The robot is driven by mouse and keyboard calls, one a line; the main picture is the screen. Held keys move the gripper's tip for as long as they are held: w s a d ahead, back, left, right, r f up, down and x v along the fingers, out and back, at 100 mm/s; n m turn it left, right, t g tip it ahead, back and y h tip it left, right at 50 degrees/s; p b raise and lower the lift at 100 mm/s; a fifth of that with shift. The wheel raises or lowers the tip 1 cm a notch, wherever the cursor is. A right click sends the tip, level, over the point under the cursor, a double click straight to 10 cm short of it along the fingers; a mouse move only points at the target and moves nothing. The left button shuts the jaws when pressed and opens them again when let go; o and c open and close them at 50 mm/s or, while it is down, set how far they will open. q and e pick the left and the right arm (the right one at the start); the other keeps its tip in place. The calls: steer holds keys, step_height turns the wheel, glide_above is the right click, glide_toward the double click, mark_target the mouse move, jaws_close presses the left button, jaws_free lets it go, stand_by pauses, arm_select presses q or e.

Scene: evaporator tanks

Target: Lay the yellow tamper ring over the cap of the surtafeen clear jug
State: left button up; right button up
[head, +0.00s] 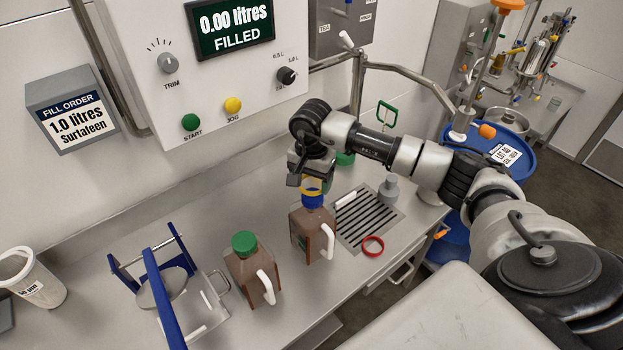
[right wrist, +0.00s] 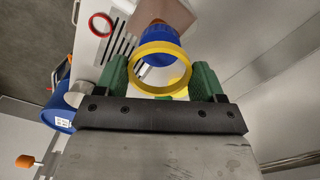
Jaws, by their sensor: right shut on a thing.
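My right gripper (head: 311,181) is shut on the yellow tamper ring (head: 311,191). In the right wrist view the ring (right wrist: 160,94) sits between the green fingertips of the gripper (right wrist: 160,78). A brown jug (head: 313,240) with a blue cap (head: 312,202) and a white handle stands upright directly below. The ring is at the top of this cap; I cannot tell whether it touches it. In the right wrist view the blue cap (right wrist: 157,40) shows beyond the ring, slightly off its centre. The jug's label is not readable. My left gripper is out of view.
A brown jug with a green cap (head: 244,242) stands to the left, beside a blue-framed stand (head: 168,292). A red ring (head: 373,246) lies by the drain grate (head: 368,219). A grey bottle (head: 389,188) stands behind. A white cup (head: 32,280) is far left.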

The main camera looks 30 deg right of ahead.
mark_target(312, 190)
steer(key=shift+f, duration=0.2)
steer(key=shift+f+b, duration=1.75)
steer(key=shift+b, duration=0.1)
steer(key=o, duration=1)
steer(key=shift+r, duration=0.1)
steer(key=shift+c, duration=0.2)
steer(key=shift+r+p, duration=1.85)
steer(key=shift+r, duration=1.65)
